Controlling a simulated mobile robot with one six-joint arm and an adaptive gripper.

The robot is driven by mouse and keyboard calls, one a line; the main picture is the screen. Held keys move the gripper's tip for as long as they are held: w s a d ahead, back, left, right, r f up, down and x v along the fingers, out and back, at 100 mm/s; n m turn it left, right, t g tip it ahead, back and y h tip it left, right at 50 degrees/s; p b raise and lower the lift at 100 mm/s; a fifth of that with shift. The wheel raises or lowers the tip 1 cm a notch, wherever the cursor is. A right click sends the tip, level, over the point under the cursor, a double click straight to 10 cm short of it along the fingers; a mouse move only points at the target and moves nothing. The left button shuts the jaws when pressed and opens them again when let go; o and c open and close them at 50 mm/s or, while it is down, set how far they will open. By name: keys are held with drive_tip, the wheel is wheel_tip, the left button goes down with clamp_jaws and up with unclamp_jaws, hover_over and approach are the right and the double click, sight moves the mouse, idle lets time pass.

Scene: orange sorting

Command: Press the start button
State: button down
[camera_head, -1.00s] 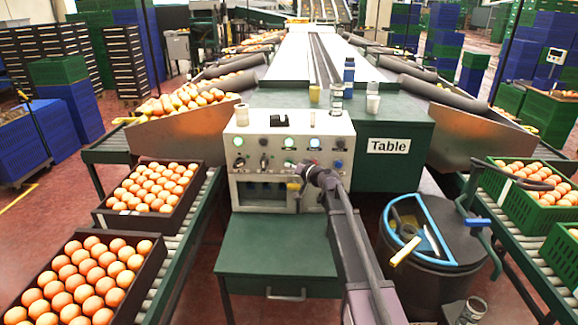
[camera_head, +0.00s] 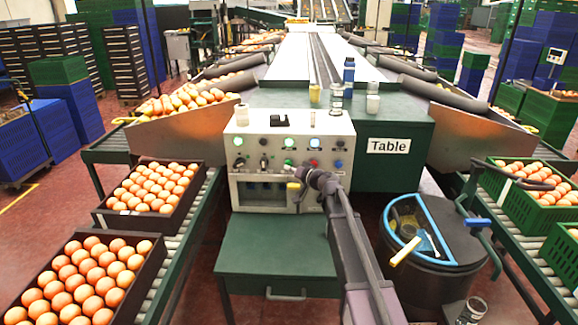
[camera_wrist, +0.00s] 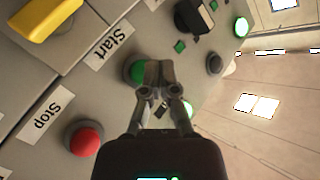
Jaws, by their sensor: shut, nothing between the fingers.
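The green start button (camera_wrist: 134,72) sits on the grey panel beside the label "Start" (camera_wrist: 110,45) in the wrist view. My gripper (camera_wrist: 160,72) is shut and empty, with its fingertips over the right part of the button. I cannot tell whether they touch it. The red stop button (camera_wrist: 84,138) and its label "Stop" (camera_wrist: 48,115) are to the lower left. In the head view my gripper (camera_head: 301,174) is in front of the lower part of the control panel (camera_head: 255,128); which button is the start button is too small to tell there.
A black part (camera_wrist: 190,18) and a lit green button (camera_wrist: 241,27) are further along the panel. A yellow object (camera_wrist: 45,18) is at the wrist view's upper left. Egg crates (camera_head: 152,255) stand on the left conveyor. A dark drum (camera_head: 430,280) stands right of my arm.

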drive_tip(key=shift+s, duration=0.1)
drive_tip(key=s, duration=0.4)
drive_tip(key=shift+s, duration=0.4)
drive_tip(key=shift+s, duration=0.1)
idle(0.6)
